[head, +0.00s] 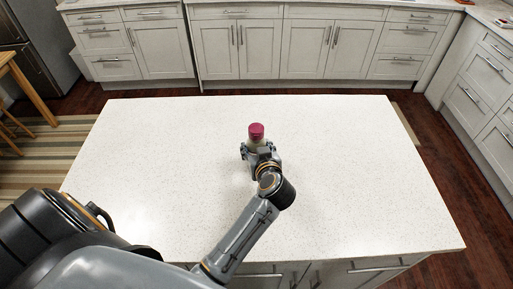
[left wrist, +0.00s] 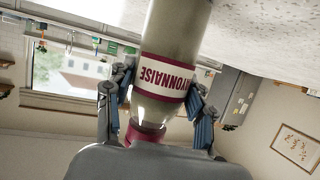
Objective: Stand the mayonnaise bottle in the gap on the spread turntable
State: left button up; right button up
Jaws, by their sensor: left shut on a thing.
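The mayonnaise bottle (head: 256,130) shows its dark red cap in the head view, over the white island top. In the left wrist view the pale bottle (left wrist: 176,45) with its red-edged label (left wrist: 165,82) appears upside down, held between the blue-padded fingers. My left gripper (head: 260,150) is shut on the bottle; its fingers also show in the left wrist view (left wrist: 160,95). The cap points up in the head view. I cannot tell whether the base touches the counter. The spread turntable is not in view. My right gripper is not in view.
The white island top (head: 160,150) is otherwise bare, with free room on all sides of the bottle. Grey cabinets (head: 235,45) line the back and right (head: 480,90). A wooden table or stool (head: 25,90) stands on a striped rug (head: 60,145) at the left.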

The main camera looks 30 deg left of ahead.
pick_arm(q)
jog(key=o, duration=1.5)
jog(key=shift+f, duration=0.15)
